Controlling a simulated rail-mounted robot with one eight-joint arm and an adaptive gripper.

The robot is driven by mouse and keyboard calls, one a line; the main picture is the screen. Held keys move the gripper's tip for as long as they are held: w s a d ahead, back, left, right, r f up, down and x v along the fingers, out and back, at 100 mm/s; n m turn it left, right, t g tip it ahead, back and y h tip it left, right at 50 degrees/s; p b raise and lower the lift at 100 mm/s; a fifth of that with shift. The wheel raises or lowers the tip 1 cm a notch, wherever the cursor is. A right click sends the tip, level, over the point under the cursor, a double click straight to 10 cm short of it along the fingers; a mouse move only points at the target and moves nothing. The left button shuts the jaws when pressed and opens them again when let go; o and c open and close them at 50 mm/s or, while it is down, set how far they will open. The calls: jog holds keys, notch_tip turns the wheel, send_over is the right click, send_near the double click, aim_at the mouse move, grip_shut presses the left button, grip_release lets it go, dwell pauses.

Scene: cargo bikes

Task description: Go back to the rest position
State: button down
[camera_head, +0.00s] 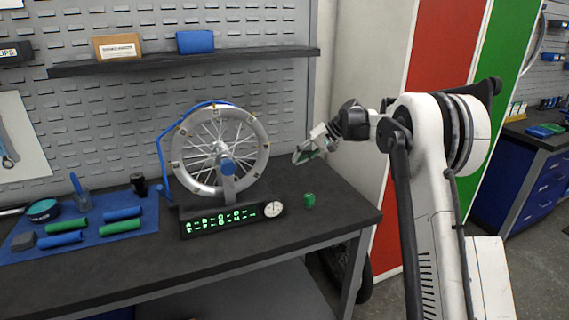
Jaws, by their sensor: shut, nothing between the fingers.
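My gripper (301,156) is at the end of my white and black arm, raised above the right end of the dark workbench (325,215). It points left and a little down, and it is shut with nothing held. It is apart from the bench top. A spoked wheel (262,135) stands upright in a truing stand to the left of the gripper. A small green cylinder (309,200) stands on the bench below the gripper.
A blue mat (130,225) with green and blue grips lies at the left. A lit display (218,221) with a dial fronts the wheel stand. A shelf (190,60) with two boxes spans the back wall.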

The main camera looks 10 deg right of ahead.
jog(key=s+a+r+t+h, duration=0.15)
jog(key=s+r, duration=0.25)
jog(key=s, duration=0.4)
jog(key=s+r+h, duration=0.2)
jog(key=s+r, duration=0.2)
jog(key=s, duration=0.4)
jog(key=s+a+r+t+h, duration=0.15)
jog(key=s+r, duration=0.25)
jog(key=s, duration=0.4)
jog(key=s+d+f+t+h, duration=0.1)
jog(key=s+f, duration=0.3)
jog(key=s, duration=0.9)
jog(key=s+d+f+t+h, duration=0.1)
jog(key=s+d+f+h, duration=0.1)
jog(key=s, duration=1.2)
notch_tip(320, 180, down, 2)
jog(key=shift+d+f+h, duration=0.2)
jog(key=shift+d+h, duration=0.1)
jog(key=shift+h, duration=0.3)
jog(key=shift+w, duration=0.1)
